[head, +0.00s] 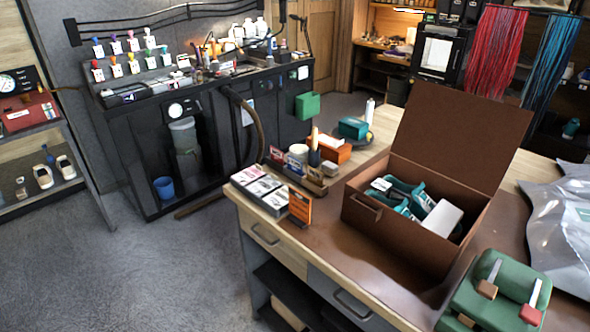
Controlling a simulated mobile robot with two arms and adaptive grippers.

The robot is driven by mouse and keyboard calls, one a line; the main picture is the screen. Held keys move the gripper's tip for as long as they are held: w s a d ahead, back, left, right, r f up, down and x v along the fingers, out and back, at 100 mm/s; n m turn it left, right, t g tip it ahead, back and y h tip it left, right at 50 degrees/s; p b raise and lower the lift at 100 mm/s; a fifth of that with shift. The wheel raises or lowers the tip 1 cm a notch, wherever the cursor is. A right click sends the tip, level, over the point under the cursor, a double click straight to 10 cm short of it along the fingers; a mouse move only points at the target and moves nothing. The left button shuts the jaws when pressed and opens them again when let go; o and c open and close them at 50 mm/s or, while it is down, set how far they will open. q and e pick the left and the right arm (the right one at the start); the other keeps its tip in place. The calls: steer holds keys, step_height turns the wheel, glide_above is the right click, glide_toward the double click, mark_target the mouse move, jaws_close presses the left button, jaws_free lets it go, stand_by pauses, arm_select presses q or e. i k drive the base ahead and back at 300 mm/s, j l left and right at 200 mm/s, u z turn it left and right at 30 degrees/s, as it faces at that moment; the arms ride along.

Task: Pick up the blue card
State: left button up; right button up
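Several small upright cards stand along the front of a wooden organizer tray (296,178) near the left corner of the workbench. One of them, in the middle of the row, looks dark bluish (295,166), but it is too small to be sure that it is the blue card. An orange card (300,206) stands upright in front of the tray, beside a grey box with pictured cards (262,190). Neither of my grippers shows in the head view.
An open brown box (400,235) holding teal-and-white items stands on the bench. A green case (495,300) with brushes lies at the lower right, near grey plastic sheeting (560,225). Grey floor (150,275) is clear left of the bench. A black cleaning station (230,130) stands behind.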

mark_target(295, 165)
steer(key=i+j+z, duration=0.25)
steer(key=i+j, duration=0.2)
steer(key=j, duration=0.15)
steer(key=i+j+z, duration=0.15)
steer(key=j, duration=0.2)
steer(key=i+j+z, duration=0.1)
steer(key=j, duration=0.25)
steer(key=i, duration=0.1)
